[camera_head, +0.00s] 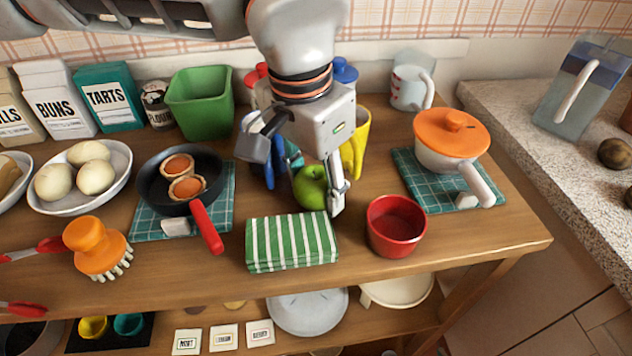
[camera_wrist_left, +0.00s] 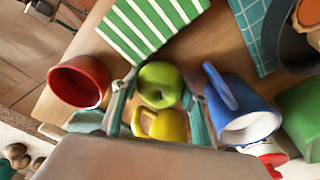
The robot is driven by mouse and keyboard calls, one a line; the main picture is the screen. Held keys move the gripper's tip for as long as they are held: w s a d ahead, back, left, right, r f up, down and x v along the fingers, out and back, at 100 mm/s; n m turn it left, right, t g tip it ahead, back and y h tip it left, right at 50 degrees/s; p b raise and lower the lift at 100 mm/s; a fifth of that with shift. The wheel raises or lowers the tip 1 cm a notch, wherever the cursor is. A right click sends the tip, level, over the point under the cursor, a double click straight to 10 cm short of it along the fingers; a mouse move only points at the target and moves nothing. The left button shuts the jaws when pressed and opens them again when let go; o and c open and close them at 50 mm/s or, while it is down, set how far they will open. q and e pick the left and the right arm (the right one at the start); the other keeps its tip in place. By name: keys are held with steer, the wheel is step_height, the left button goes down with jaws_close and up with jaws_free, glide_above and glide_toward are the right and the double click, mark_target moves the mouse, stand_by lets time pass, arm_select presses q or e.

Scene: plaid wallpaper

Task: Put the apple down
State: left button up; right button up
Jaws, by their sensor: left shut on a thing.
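The green apple (camera_head: 310,187) is between the fingers of my left gripper (camera_head: 316,184), which is shut on it. It is just behind the green-and-white striped cloth (camera_head: 292,243), left of the red pot (camera_head: 396,226). I cannot tell whether its underside touches the table. In the left wrist view the apple (camera_wrist_left: 160,84) sits between the two teal fingertips of my left gripper (camera_wrist_left: 160,100), beside the striped cloth (camera_wrist_left: 150,22). My right gripper is not in view.
A yellow cup (camera_head: 355,150) and a blue mug (camera_wrist_left: 240,108) stand close by the apple. A black pan (camera_head: 180,175) with tarts is at left, and an orange-lidded pot (camera_head: 450,140) at right. Bare wood (camera_head: 350,255) shows between cloth and red pot.

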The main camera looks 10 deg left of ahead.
arm_select(q)
steer(key=shift+f, duration=0.15)
steer(key=o, duration=1.2)
